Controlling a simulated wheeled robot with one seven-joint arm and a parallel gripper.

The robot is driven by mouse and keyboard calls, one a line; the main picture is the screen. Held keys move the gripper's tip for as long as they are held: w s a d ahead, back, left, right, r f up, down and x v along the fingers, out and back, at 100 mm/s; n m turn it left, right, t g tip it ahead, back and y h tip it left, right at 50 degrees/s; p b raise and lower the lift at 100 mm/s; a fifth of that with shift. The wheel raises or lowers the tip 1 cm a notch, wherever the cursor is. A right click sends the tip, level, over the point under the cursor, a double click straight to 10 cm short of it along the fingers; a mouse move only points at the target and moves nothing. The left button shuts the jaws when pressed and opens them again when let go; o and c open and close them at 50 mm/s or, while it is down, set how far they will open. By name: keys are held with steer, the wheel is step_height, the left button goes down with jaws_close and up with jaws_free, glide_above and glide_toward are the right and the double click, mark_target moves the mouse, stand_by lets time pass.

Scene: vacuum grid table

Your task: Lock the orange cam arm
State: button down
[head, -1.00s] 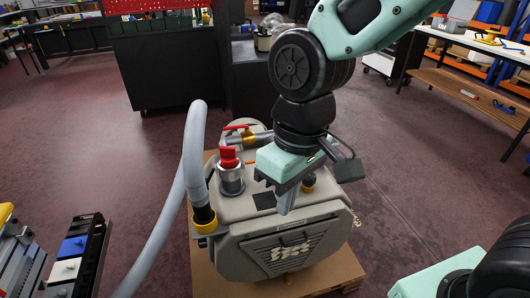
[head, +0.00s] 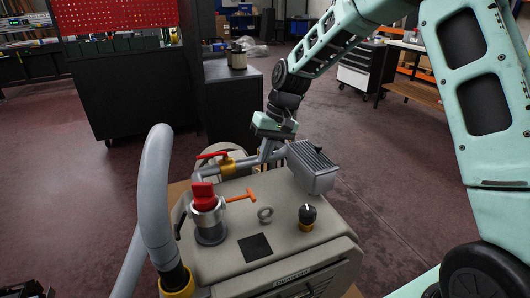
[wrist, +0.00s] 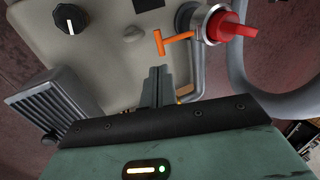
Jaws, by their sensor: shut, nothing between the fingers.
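The orange cam arm (head: 243,196) is a small T-shaped lever on top of the grey machine, sticking out to the right from the base of a silver fitting (head: 209,215) with a red handle. In the wrist view the orange cam arm (wrist: 172,41) lies just beyond the fingertips, with a gap between. My gripper (head: 266,158) hangs behind the machine's top, on the far side of the cam arm. In the wrist view my gripper (wrist: 158,72) has its fingers together, with nothing between them.
A grey finned box (head: 313,165) stands right of my gripper. A thick grey hose (head: 155,190) arches at left. A red-handled valve (head: 220,157) sits on the pipe behind.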

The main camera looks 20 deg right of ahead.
mark_target(239, 198)
steer(key=x, duration=1)
steer(key=shift+b, duration=0.4)
steer(key=shift+f, duration=0.1)
steer(key=shift+f, duration=0.1)
steer(key=shift+d+f+y+b, duration=0.1)
steer(key=shift+f+y+b, duration=0.35)
steer(key=shift+f+y, duration=0.7)
steer(key=shift+d+f+y+b, duration=0.15)
steer(key=shift+f+y+b, duration=0.3)
steer(key=shift+f+y, duration=0.7)
steer(key=shift+f, duration=0.1)
